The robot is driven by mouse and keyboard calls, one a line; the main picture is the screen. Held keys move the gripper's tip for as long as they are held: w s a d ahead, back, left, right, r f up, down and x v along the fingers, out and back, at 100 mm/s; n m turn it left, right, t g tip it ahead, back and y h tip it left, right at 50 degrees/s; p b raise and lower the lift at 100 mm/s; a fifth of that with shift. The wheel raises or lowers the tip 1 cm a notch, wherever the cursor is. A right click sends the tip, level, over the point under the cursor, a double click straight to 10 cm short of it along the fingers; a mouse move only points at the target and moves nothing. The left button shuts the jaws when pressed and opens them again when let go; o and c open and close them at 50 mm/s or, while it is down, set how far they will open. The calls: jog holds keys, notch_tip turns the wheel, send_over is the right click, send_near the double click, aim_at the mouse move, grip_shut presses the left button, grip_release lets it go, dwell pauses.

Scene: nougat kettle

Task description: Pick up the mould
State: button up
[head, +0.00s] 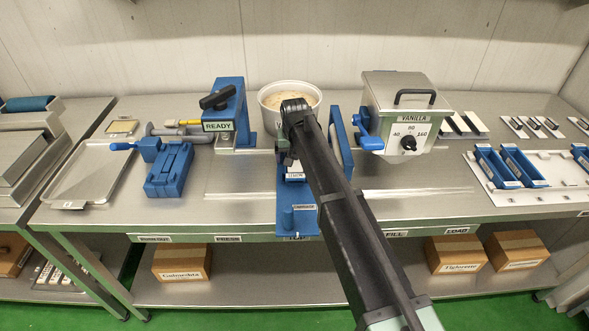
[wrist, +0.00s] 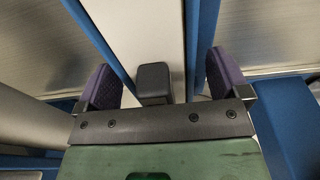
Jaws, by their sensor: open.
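My gripper (head: 287,158) is over the blue fixture (head: 298,222) at the middle of the bench. In the wrist view its purple-padded fingers (wrist: 160,88) are open, one on each side of a dark grey block (wrist: 152,78). Gaps show between the block and both fingers. The block stands by a pale strip (wrist: 145,30) with blue edges. I cannot tell whether this is part of a mould; my arm hides much of the fixture in the head view. Blue trough-like moulds (head: 496,168) and (head: 523,168) sit on a white tray (head: 480,188) at the right.
A white pot (head: 263,97) of pale mass stands behind my gripper. A blue post marked READY (head: 229,110) is left of it, the VANILLA box (head: 405,95) right. A blue clamp (head: 170,170) and metal tray (head: 85,172) are at the left. Bare bench shows between them.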

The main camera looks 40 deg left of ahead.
jog(key=shift+r, duration=0.15)
jog(key=shift+f, duration=0.3)
jog(key=shift+c, duration=0.4)
jog(key=c, duration=1.2)
